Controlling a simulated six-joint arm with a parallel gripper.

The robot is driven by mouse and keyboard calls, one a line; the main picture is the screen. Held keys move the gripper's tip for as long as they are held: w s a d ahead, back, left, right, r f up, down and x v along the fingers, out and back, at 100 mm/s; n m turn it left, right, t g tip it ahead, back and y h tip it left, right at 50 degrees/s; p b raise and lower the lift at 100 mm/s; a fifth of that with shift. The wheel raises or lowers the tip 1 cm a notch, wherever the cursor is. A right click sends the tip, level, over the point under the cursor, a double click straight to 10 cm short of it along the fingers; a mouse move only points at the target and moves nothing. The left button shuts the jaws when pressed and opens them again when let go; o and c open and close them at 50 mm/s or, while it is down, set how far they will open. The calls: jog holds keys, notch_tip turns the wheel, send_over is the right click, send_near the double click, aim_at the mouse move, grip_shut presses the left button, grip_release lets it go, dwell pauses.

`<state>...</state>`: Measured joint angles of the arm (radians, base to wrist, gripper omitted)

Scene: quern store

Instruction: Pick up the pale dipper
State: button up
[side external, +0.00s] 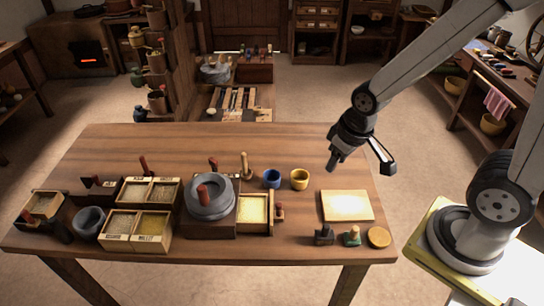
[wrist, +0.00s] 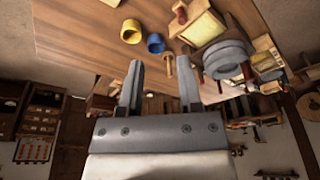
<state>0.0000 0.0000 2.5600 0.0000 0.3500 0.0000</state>
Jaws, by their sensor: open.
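A pale wooden upright piece (side external: 244,165), which looks like the pale dipper, stands on the table behind and right of the grey quern (side external: 208,197). In the wrist view it (wrist: 170,68) shows just above and left of the right fingertip. My gripper (side external: 360,168) is open and empty, held above the right part of the table, well right of the pale piece. In the wrist view both fingers of my gripper (wrist: 160,68) are spread apart with nothing between them. The dipper's lower shape is too small to tell exactly.
A blue cup (side external: 272,179) and a yellow cup (side external: 299,179) stand right of the pale piece. Compartmented grain boxes (side external: 117,224) with red-handled tools fill the left. A pale board (side external: 346,206) and small stamps lie front right. The table's back strip is clear.

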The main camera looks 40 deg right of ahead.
jog(key=o, duration=0.3)
jog(key=n+g, duration=0.3)
jog(key=n, duration=0.9)
send_over(244, 154)
jog(key=shift+f, duration=6)
